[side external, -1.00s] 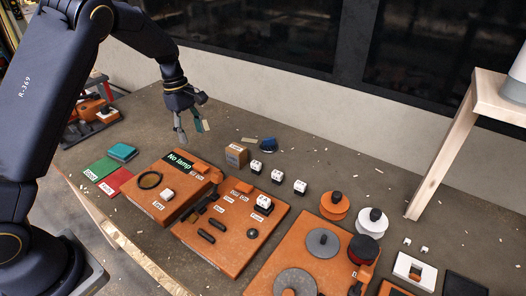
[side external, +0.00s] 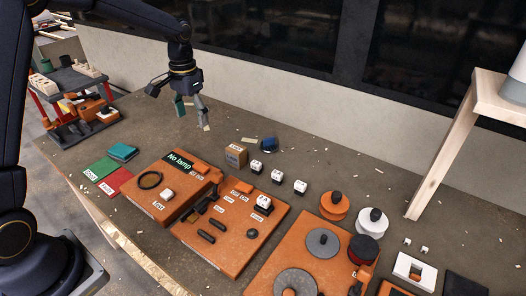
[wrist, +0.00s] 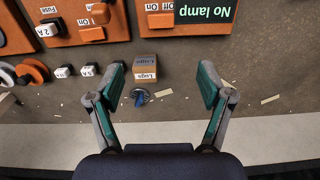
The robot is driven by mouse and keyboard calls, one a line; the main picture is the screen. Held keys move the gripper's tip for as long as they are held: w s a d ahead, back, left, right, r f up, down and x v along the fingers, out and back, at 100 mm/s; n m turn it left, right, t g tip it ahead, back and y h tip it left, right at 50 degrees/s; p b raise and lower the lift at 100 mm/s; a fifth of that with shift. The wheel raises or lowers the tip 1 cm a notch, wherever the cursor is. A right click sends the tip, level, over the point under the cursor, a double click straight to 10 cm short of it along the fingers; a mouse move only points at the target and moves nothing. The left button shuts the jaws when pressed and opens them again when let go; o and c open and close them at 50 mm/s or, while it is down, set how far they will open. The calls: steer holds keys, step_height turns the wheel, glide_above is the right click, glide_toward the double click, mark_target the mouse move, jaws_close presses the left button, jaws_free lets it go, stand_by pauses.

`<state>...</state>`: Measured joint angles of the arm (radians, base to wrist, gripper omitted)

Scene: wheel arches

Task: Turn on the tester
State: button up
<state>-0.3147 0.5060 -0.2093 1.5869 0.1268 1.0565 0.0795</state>
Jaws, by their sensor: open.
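The tester (side external: 170,195) is an orange box on the bench with a dark display (side external: 178,161) reading "No lamp" in green. An orange switch (side external: 201,169) with an Off/On label sits beside the display. In the wrist view the tester (wrist: 190,30) is at the top, partly cut off and upside down, with its switch (wrist: 160,20) and display (wrist: 205,11) showing. My gripper (side external: 193,118) is open and empty, above the bench behind the tester. In the wrist view my gripper (wrist: 162,85) has its fingers wide apart, short of the tester.
A cardboard "Lugs" box (side external: 236,155) and a blue object (side external: 268,144) stand behind the orange panels. A second orange panel (side external: 225,240) adjoins the tester's right. Green (side external: 100,168) and red (side external: 114,181) cards lie left. Several white fuse blocks stand right of the box.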

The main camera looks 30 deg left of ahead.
mark_target(201, 166)
steer(key=f, duration=1.6)
steer(key=shift+a+f, duration=0.2)
steer(key=shift+f, duration=0.2)
